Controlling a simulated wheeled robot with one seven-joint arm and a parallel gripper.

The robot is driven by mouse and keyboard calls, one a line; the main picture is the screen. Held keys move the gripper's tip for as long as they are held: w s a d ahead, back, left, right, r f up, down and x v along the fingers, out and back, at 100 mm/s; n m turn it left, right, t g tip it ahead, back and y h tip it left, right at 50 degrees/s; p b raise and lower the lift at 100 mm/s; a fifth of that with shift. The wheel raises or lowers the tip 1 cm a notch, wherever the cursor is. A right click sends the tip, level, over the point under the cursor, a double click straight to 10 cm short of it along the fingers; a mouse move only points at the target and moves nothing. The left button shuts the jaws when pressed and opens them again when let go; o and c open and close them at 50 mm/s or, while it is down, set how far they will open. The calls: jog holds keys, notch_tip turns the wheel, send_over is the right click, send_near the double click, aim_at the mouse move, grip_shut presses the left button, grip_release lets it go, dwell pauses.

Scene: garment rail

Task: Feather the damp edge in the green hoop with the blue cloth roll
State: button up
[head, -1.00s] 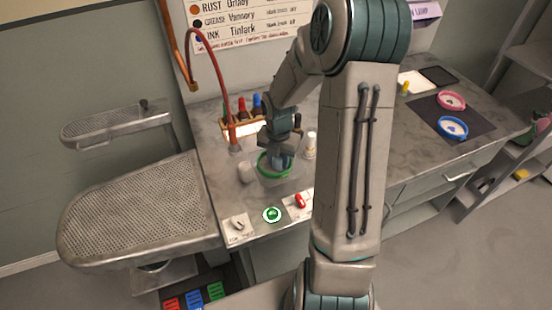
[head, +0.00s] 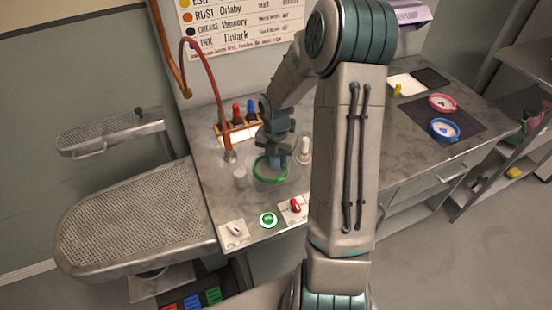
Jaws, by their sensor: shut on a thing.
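The green hoop (head: 257,175) lies on the grey worktop in front of the bottle rack. My gripper (head: 276,160) points down over the hoop, shut on the blue cloth roll (head: 276,164). The roll is mostly hidden between the fingers, and only a little blue shows at its lower end. It is over the inside of the hoop; whether it touches the fabric I cannot tell. The damp edge is too small to make out.
A rack with red and blue bottles (head: 237,113) stands behind. A white bottle (head: 305,150) and a small white pot (head: 239,177) flank the hoop. A pink hoop (head: 442,103) and a blue hoop (head: 445,129) lie right. Switches and a green button (head: 268,219) are in front.

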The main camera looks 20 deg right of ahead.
jog(key=shift+r+p, duration=3.45)
jog(key=shift+r, duration=0.15)
jog(key=shift+f, duration=0.15)
